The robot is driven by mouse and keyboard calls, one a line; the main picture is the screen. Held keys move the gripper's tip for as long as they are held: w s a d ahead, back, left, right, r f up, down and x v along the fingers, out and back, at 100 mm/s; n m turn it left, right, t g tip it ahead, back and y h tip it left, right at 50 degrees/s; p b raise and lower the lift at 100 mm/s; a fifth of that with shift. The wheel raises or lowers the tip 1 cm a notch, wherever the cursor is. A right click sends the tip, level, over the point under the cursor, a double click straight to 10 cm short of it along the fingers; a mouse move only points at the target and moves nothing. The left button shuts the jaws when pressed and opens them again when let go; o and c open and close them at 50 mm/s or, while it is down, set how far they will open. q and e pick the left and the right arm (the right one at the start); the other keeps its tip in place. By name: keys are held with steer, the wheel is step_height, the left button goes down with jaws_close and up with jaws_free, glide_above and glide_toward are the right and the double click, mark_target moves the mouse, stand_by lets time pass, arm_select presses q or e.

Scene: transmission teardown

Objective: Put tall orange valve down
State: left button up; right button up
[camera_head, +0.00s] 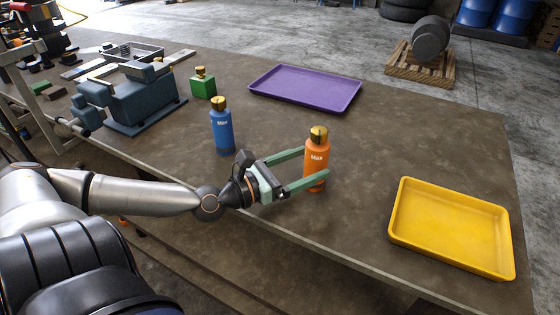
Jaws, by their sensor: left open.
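The tall orange valve (316,160), an orange bottle shape with a gold cap and the word "Max", stands upright on the brown workbench. My left gripper (312,170) reaches it from the left with its two green fingers open. One finger is behind the valve and the other is in front of its lower part, so the valve is between them. I cannot tell whether either finger touches it. The front finger hides part of the valve's base. My right gripper is not in view.
A blue bottle-shaped valve (222,128) stands left of the gripper. A green block with a gold cap (203,84), a blue-grey vise (142,98) and a purple tray (304,89) are farther back. A yellow tray (452,231) lies at the right. The bench between the trays is clear.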

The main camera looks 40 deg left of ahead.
mark_target(307, 164)
arm_select(q)
steer(key=shift+p+v, duration=1.7)
steer(key=shift+v, duration=1.1)
steer(key=shift+s, duration=0.3)
